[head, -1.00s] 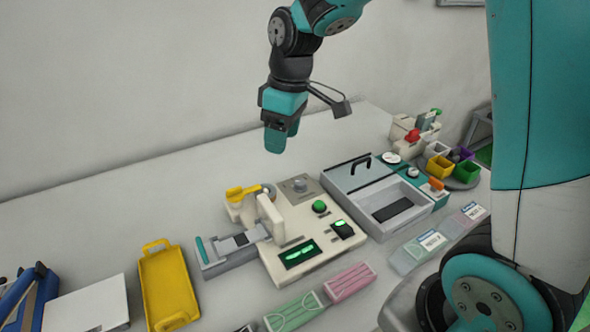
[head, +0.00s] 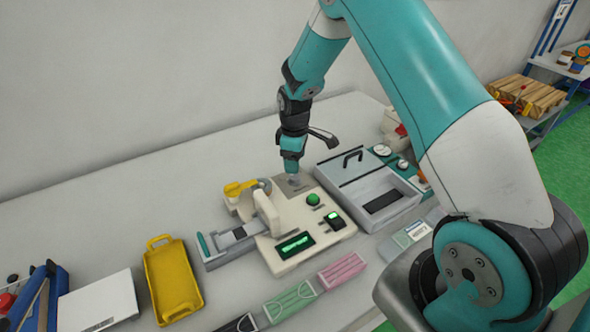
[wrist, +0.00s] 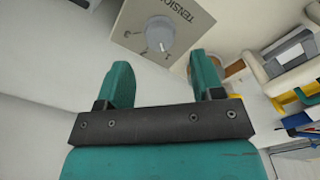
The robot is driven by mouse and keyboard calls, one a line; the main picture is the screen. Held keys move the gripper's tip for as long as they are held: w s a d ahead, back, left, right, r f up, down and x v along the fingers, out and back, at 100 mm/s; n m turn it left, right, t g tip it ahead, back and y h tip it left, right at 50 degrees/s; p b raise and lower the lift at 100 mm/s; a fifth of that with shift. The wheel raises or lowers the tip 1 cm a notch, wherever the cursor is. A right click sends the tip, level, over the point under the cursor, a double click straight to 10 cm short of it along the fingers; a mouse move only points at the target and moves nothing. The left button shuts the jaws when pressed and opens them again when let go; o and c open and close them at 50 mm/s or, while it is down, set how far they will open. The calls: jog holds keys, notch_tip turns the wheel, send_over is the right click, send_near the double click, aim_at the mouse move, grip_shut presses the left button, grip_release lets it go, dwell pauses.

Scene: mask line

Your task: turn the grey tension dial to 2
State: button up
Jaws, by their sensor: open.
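The grey tension dial (wrist: 160,33) sits on a square grey plate (wrist: 195,20) lettered TENSION, with numbers round the dial. In the wrist view it lies just beyond the fingertips and between their lines. In the head view the dial (head: 294,181) is at the back of the cream machine (head: 335,238), partly hidden by my gripper. My gripper (head: 292,172) points down right above the dial. In the wrist view my gripper (wrist: 162,75) is open, with nothing between its fingers.
A green button (head: 313,199) and a lit green display (head: 295,243) are on the machine. A grey lidded box (head: 390,200) stands close at right. A yellow tray (head: 172,283) lies at left. The table behind the machine is bare.

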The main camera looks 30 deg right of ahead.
aim_at(295, 178)
jog(key=shift+f+p, duration=0.4)
jog(key=shift+f, duration=2.35)
jog(key=c, duration=0.9)
